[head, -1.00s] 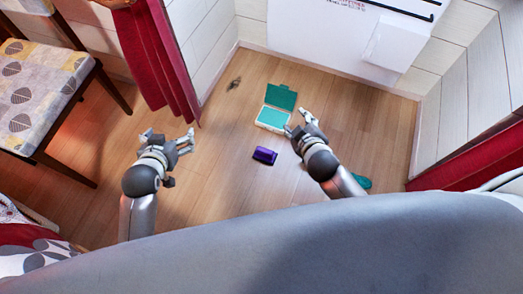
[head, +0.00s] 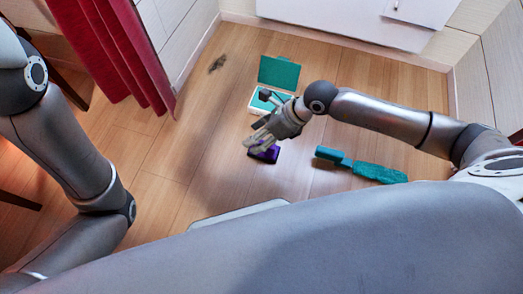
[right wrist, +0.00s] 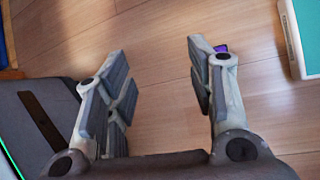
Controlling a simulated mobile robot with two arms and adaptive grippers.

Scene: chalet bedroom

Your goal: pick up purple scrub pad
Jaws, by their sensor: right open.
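The purple scrub pad (head: 266,155) lies on the wooden floor in the middle of the head view, partly hidden by my right gripper (head: 257,133). That gripper is open and appears just above the pad in this view; I cannot tell its exact height. In the right wrist view, my right gripper's open fingers (right wrist: 158,58) have bare floor between them. A small purple piece of the pad (right wrist: 221,48) shows beside the right finger, which hides the rest. My left arm is at the left of the head view, but its gripper is not visible.
An open white and teal case (head: 279,73) lies just beyond my right gripper. A teal brush (head: 362,167) lies to the right of the pad. A small dark thing (head: 217,64) is on the floor near the red curtain (head: 120,55). Floor left of the pad is clear.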

